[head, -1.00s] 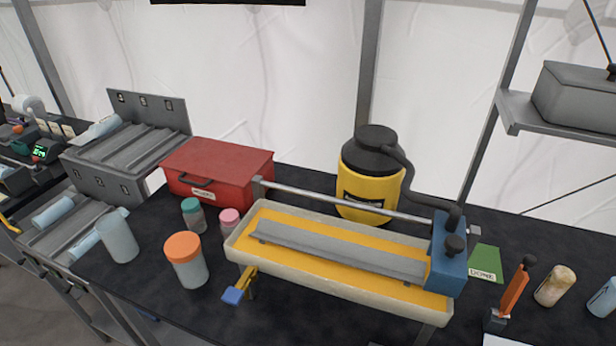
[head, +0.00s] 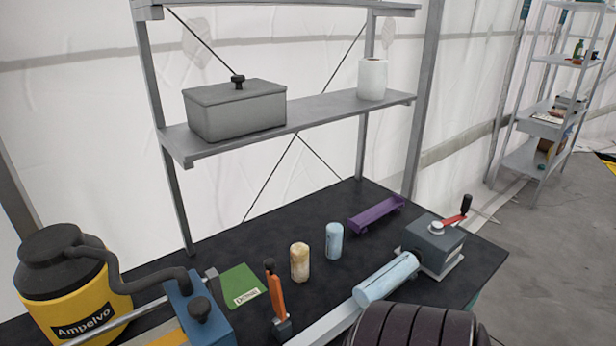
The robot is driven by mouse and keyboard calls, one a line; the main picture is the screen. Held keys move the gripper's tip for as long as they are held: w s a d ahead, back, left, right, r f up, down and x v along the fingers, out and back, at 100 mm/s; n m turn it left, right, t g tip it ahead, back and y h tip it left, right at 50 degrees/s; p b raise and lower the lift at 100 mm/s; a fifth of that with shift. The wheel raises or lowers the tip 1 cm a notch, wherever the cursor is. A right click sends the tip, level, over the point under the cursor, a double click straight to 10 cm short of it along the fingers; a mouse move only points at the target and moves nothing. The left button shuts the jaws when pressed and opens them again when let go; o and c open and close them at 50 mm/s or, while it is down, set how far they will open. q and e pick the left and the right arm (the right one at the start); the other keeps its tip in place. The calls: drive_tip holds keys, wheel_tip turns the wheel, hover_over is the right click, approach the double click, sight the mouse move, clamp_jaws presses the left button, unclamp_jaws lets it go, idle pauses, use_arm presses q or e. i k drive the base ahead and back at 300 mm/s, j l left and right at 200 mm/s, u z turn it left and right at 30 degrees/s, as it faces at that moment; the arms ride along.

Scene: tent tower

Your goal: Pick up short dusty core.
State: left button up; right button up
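The short dusty core is most likely the tan, mottled cylinder (head: 300,262) standing upright on the black table in the head view. A clean light-blue short core (head: 334,241) stands just to its right, a small gap apart. A longer light-blue core (head: 388,278) lies on a pale rail in front of a grey device. Neither of my grippers is in view.
An orange-handled tool (head: 275,296) and a green pad (head: 240,286) are left of the tan core. A purple cradle (head: 376,212) and the grey crank device (head: 434,246) are to its right. A shelf (head: 310,113) hangs behind. A dark ribbed object (head: 415,326) fills the bottom edge.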

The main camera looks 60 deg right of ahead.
sight(299, 252)
drive_tip(key=z, duration=1.9)
